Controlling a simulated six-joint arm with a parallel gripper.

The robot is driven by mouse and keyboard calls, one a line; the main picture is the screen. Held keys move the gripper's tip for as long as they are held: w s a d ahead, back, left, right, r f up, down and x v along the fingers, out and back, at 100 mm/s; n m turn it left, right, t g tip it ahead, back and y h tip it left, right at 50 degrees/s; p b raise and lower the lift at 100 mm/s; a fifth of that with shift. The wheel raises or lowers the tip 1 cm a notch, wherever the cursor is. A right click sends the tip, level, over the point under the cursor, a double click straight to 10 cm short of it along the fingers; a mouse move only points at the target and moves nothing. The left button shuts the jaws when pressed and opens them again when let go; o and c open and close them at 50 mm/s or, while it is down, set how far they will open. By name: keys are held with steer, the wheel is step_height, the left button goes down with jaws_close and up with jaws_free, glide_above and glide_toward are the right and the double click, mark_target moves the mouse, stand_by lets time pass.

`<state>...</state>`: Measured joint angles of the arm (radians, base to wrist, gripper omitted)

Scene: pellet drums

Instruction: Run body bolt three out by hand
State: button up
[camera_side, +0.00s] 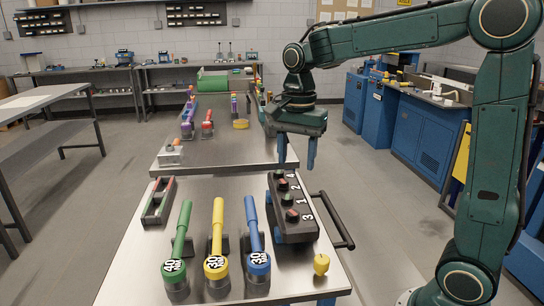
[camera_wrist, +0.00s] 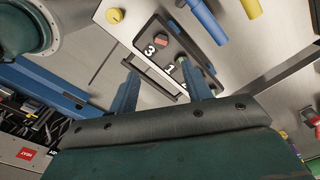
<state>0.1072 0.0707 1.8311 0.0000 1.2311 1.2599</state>
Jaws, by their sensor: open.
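A black block (camera_side: 272,207) with blue feet stands at the right of the near steel table, marked with white numerals. Bolt three (camera_side: 292,215) has a reddish top and sits in the block beside the 3, at its near end. In the wrist view bolt three (camera_wrist: 161,41) shows as a red head beside the 3. Other bolts sit farther back, one by the 1 (camera_wrist: 183,61). My gripper (camera_side: 297,165) is open and empty, pointing down above and beyond the block's far end, apart from bolt three. It also shows in the wrist view (camera_wrist: 157,68).
A narrow black tray (camera_side: 158,201) lies at left. A yellow knob (camera_side: 321,264) stands at the near right. A dark rail (camera_side: 335,222) runs along the right edge.

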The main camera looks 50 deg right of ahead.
mark_target(293, 212)
steer(key=shift+w+f, duration=0.1)
steer(key=shift+w, duration=0.1)
step_height(293, 212, down, 14)
steer(key=shift+r, duration=0.1)
stand_by(0.8)
steer(key=shift+c, duration=0.2)
steer(key=c, duration=1)
